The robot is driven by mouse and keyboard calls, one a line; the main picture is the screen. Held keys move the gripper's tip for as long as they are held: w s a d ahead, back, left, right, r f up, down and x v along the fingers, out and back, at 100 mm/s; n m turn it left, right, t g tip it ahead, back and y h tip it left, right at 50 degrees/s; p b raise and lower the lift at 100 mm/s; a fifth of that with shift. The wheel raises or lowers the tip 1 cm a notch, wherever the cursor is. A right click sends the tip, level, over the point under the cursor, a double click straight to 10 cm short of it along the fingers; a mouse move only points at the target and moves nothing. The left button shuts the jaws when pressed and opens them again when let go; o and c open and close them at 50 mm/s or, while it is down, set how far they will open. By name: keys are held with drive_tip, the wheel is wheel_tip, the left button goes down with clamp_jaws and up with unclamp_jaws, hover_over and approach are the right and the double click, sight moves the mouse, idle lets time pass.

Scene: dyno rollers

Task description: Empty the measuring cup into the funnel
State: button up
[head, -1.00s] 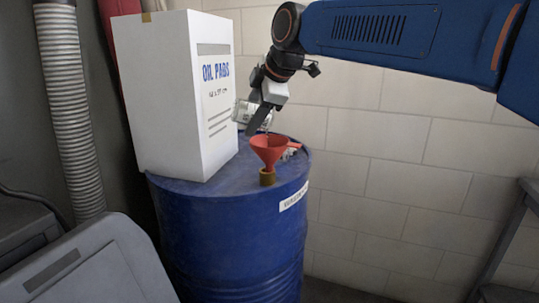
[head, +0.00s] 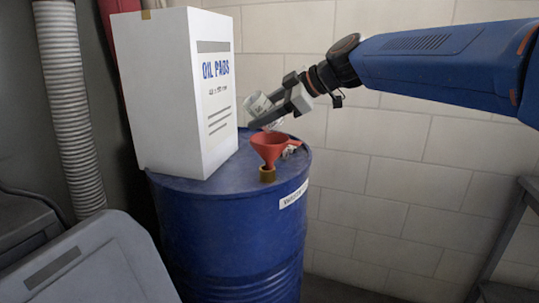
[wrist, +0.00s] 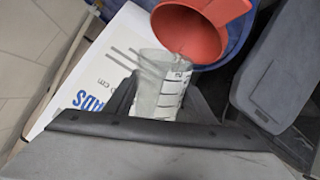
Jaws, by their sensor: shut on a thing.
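The clear measuring cup (head: 258,105) is in my gripper (head: 262,112), above and slightly left of the funnel in the head view. The cup is tilted. In the wrist view the cup (wrist: 160,88), with dark scale marks, has its mouth close to the funnel's rim; I cannot tell whether they touch. How much is left in the cup is unclear. The red funnel (head: 269,146) stands upright in a brass-coloured fitting (head: 267,174) on the drum top. It also shows in the wrist view (wrist: 205,40). My gripper is shut on the cup.
The blue drum (head: 235,235) carries the funnel and a tall white box (head: 170,95) marked OIL PADS, close left of my gripper. A small item (head: 291,148) lies beside the funnel. A ribbed hose (head: 68,110) hangs at left. The space right of the drum is open.

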drive_tip(key=shift+w+d+y, duration=0.15)
drive_tip(key=shift+d+y, duration=0.15)
drive_tip(key=shift+y, duration=0.1)
drive_tip(key=shift+a, duration=0.1)
idle(0.6)
drive_tip(key=shift+s+a+h, duration=0.2)
drive_tip(key=shift+a+h, duration=0.15)
drive_tip(key=shift+h, duration=0.15)
drive_tip(key=shift+s+a+f+n+h, duration=0.15)
drive_tip(key=shift+a+n+h, duration=0.2)
drive_tip(key=shift+h, duration=0.35)
drive_tip(key=shift+d, duration=0.1)
